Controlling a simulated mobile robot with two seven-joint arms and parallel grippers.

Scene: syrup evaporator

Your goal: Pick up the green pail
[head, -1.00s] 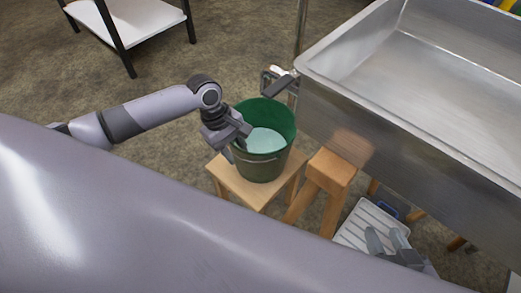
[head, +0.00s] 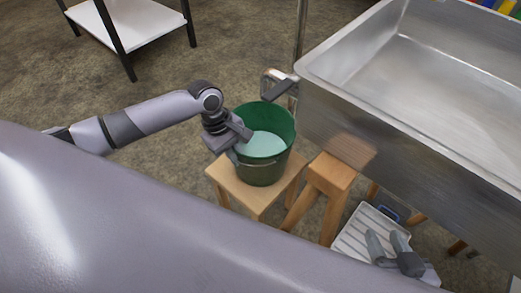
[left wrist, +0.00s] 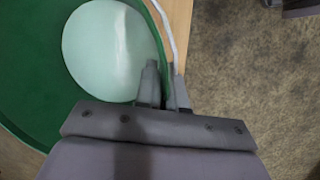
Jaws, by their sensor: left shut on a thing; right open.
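The green pail (head: 264,172) stands upright on a small wooden stool (head: 226,178), with pale liquid inside. My left gripper (head: 238,152) is at the pail's left rim. In the left wrist view my left gripper (left wrist: 164,88) is shut on the rim of the pail (left wrist: 35,90), one finger inside the wall and one outside. The pale handle (left wrist: 166,25) runs up close to the fingers. My right gripper (head: 388,243) is open and empty at the lower right, over a white ribbed tray.
A large steel pan (head: 410,135) with a tap (head: 278,84) at its corner stands right of the pail. A wooden support (head: 332,174) is beside the stool. The ribbed tray (head: 352,238) lies low at right. A white-shelved rack (head: 135,30) stands at the back left. Floor left of the stool is clear.

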